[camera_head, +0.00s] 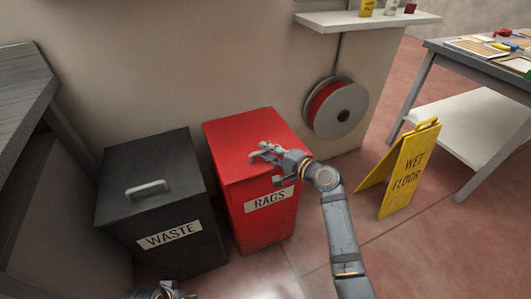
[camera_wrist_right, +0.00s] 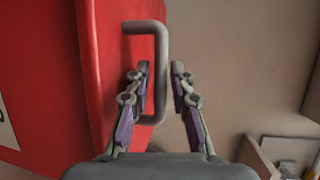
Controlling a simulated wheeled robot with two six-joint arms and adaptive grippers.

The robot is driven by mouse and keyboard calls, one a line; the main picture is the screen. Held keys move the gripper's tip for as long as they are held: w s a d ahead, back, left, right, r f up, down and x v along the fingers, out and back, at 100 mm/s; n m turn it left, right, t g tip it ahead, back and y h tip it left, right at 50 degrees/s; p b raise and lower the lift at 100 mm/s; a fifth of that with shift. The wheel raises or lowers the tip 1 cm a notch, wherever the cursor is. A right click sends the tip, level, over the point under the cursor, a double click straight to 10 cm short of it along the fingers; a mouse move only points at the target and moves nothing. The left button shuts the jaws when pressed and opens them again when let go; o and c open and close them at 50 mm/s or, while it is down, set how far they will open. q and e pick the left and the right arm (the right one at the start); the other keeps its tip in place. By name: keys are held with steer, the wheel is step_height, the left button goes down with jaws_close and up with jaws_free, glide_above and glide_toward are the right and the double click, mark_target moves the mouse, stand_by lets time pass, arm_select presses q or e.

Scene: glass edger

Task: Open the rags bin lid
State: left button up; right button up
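The red rags bin (camera_head: 262,222), labelled RAGS, stands beside the dark waste bin, and its red lid (camera_head: 225,139) looks closed. My right gripper (camera_head: 257,152) is over the lid; its arm hides part of the bin. In the right wrist view, the grey lid handle (camera_wrist_right: 160,40) is a loop standing off the red lid. The fingers of my right gripper (camera_wrist_right: 161,80) are apart, one on each side of the handle's bar, with small gaps visible. My left gripper (camera_head: 160,291) shows only partly at the bottom edge, and its fingers cannot be made out.
The dark waste bin (camera_head: 150,215) with a grey handle stands left of the rags bin. A yellow wet floor sign (camera_head: 405,175) stands to the right. A hose reel (camera_head: 337,107) and a shelf (camera_head: 365,21) are on the wall. A table (camera_head: 480,66) stands at right.

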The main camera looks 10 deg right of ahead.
steer(key=shift+w+a+f, duration=0.1)
steer(key=shift+w+a, duration=0.15)
steer(key=shift+w, duration=0.05)
jaws_close()
stand_by(0.3)
